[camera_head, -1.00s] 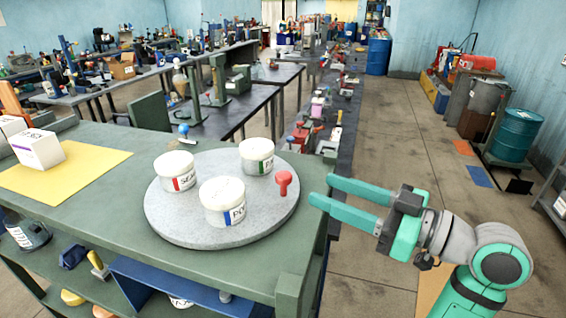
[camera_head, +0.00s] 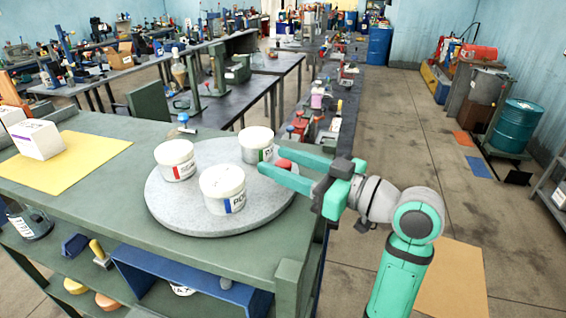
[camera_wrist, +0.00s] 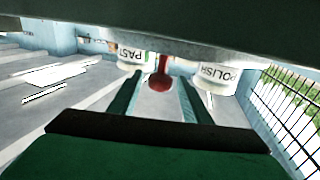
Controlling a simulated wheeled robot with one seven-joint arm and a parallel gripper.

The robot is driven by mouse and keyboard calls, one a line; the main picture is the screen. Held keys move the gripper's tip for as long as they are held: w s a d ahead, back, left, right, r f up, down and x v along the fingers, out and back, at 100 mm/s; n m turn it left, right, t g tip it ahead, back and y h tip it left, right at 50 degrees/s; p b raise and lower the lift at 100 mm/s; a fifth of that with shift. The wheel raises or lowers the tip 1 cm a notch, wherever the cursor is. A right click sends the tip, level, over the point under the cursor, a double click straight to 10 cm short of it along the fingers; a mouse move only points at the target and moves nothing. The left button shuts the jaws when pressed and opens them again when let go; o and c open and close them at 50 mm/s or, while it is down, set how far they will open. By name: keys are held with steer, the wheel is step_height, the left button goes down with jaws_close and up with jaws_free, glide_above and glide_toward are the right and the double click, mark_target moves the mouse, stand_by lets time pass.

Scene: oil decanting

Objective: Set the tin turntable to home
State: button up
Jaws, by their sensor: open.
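The tin turntable (camera_head: 166,214) is a round grey disc on the green bench. It bears three white tins: one at the left (camera_head: 176,160), one at the front (camera_head: 222,189) with a blue mark, and one at the back (camera_head: 256,145) with a green mark. A red knob (camera_head: 284,163) stands near the disc's right edge. My open gripper (camera_head: 270,161) reaches in from the right, with its fingers on either side of the knob. In the wrist view the red knob (camera_wrist: 161,74) shows between the fingertips, not visibly gripped. The near finger hides the knob's lower part in the head view.
A white box (camera_head: 37,139) stands on a yellow sheet (camera_head: 85,165) at the left of the bench. A small blue-topped item (camera_head: 183,118) is at the bench's back edge. Shelves with tools lie below the bench top.

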steer(key=shift+w, duration=0.15)
jaws_close()
steer(key=shift+a, duration=0.1)
steer(key=shift+s, duration=0.25)
